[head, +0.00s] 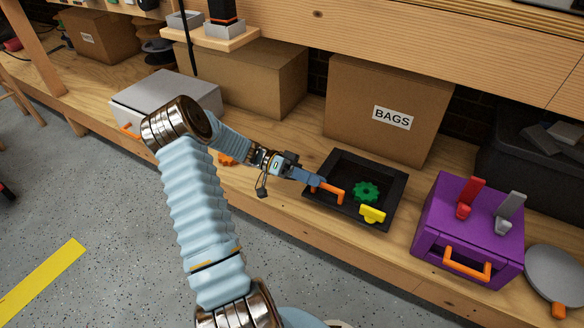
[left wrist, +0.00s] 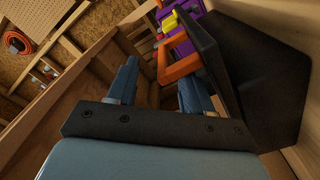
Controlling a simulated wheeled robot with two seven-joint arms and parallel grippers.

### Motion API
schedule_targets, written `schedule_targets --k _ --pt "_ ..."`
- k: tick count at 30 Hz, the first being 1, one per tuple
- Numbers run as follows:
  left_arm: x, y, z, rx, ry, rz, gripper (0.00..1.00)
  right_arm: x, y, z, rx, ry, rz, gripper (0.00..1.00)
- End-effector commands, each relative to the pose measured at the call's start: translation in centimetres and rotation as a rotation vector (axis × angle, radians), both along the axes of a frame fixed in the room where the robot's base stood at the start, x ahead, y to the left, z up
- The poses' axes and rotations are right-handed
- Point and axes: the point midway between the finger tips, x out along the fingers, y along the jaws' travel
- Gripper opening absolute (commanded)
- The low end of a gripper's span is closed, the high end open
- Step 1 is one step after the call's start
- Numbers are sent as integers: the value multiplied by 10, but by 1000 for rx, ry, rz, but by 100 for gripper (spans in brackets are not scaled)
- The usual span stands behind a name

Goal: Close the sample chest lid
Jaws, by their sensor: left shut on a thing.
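No chest is labelled, so I cannot tell for sure which is the sample chest. A purple box (head: 440,212) with an orange front handle (head: 467,264) stands at the right; its top looks flat and level. A grey box (head: 165,97) with an orange handle stands at the left, partly behind my arm. My left gripper (head: 316,182) is over the left side of a black tray (head: 395,205), well left of the purple box. It is shut on an orange bracket (head: 332,191), which also shows at the fingers in the left wrist view (left wrist: 181,66). My right gripper is out of view.
The tray also holds a green gear (head: 367,191) and a yellow piece (head: 372,214). Red (head: 470,197) and grey (head: 510,212) pieces stand on the purple box. A cardboard box marked BAGS (head: 385,100) is behind the tray. A grey disc (head: 556,272) lies right of the purple box.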

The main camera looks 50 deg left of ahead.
Motion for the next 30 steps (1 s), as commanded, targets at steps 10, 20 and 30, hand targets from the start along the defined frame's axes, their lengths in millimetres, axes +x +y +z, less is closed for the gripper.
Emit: schedule_targets --k 10,20,30 --pt "-25 83 1 4 3 8 39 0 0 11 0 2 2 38" --pt "-32 109 2 3 -1 7 39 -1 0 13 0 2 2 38" --pt "-31 108 2 3 -3 6 39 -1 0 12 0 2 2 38"
